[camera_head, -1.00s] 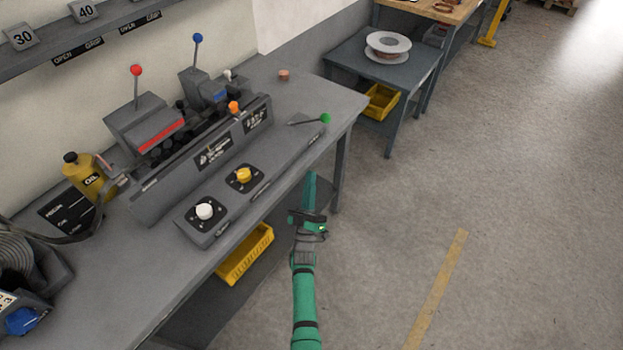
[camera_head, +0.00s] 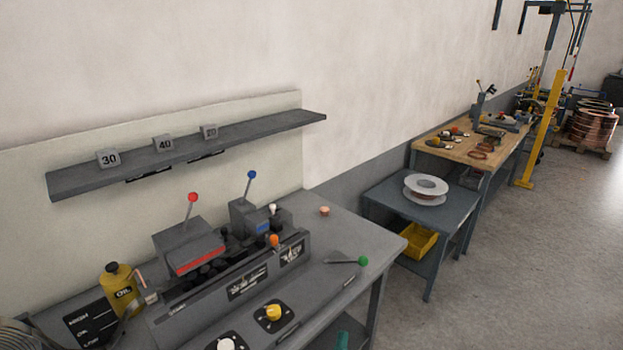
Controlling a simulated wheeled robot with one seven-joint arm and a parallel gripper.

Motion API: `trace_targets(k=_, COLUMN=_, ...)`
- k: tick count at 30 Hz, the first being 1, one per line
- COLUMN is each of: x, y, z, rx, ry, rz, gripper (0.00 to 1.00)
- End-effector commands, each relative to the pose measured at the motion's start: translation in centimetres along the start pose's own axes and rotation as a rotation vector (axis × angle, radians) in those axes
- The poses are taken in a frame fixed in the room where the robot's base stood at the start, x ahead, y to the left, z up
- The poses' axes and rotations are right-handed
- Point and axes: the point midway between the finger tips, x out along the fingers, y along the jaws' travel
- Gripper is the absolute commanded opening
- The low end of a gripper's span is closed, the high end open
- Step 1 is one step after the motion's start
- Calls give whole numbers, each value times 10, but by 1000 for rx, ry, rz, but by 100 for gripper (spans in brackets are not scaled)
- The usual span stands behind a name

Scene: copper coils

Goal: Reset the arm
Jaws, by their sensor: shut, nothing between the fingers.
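The rest of my arm is out of the frame.
A wall shelf (camera_head: 230,136) holds blocks marked 30, 40 and 20. A yellow oil can (camera_head: 122,290) stands at left. A grey side table (camera_head: 385,202) bears a spool (camera_head: 426,186). A wooden-topped bench (camera_head: 455,155) stands beyond.

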Motion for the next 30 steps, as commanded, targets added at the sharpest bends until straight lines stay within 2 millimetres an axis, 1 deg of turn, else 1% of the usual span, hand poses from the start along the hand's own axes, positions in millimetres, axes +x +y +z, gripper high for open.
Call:
trace_targets(k=1, x=-22, y=4, z=0, rx=17, ry=-13, rz=-29, gripper=0)
trace_targets(k=3, x=-48, y=8, z=-3, rx=50, ry=-31, rz=-70, gripper=0)
trace_targets(k=8, x=-104, y=22, z=-13, rx=125, ry=-79, rz=-158, gripper=0)
trace_targets(k=9, x=-117, y=26, z=-16, rx=144, ry=-93, rz=-180, gripper=0)
trace_targets(k=15, x=-179, y=50, z=-40, rx=240, ry=-171, rz=-278, gripper=0)
trace_targets(k=17, x=-196, y=58, z=-48, rx=269, ry=-199, rz=-305, gripper=0)
trace_targets(k=21, x=-233, y=79, z=-70, rx=338, ry=-267, rz=-364, gripper=0)
trace_targets(k=27, x=-276, y=112, z=-107, rx=435, ry=-376, rz=-435, gripper=0)
trace_targets(k=30, x=-294, y=129, z=-127, rx=483, ry=-435, rz=-465, gripper=0)
